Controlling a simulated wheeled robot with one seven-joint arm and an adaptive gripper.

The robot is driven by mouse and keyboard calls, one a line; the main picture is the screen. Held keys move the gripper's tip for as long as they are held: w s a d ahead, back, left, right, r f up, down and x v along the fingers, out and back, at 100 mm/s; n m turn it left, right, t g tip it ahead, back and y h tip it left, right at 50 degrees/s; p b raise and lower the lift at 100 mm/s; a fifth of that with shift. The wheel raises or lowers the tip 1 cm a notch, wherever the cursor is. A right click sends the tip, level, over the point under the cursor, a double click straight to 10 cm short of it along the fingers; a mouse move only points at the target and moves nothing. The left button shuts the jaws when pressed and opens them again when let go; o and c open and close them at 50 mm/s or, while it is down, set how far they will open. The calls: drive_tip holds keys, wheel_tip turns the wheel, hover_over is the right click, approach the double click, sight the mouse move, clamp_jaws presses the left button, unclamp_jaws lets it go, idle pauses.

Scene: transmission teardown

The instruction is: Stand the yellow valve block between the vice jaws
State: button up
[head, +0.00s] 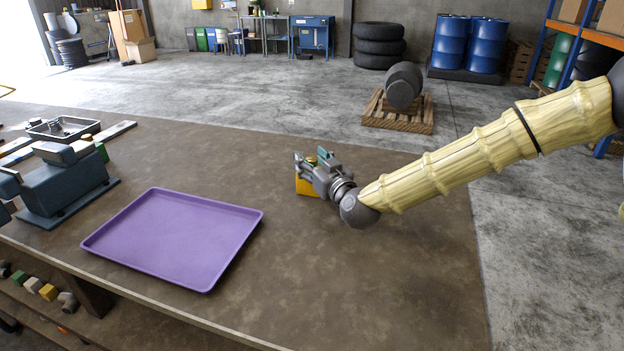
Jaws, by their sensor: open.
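The yellow valve block (306,187) is on the brown workbench right of the purple tray, partly hidden behind my gripper. My gripper (311,160) is open right at the block, in front of and above it. A small gold-coloured part shows between the fingers. I cannot tell whether the fingers touch the block. The blue-grey vice (66,187) stands at the left of the bench. Its grey jaws (55,153) are apart, with a gap between them. I see no block in that gap.
The empty purple tray (172,238) lies between the vice and my gripper. A dark parts tray (62,129) and flat bars lie behind the vice. Small coloured pieces (47,291) sit on a lower shelf at the left. The bench around the block is clear.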

clamp_jaws()
drive_tip(key=shift+w+r, duration=0.1)
drive_tip(key=shift+r, duration=0.1)
idle(0.5)
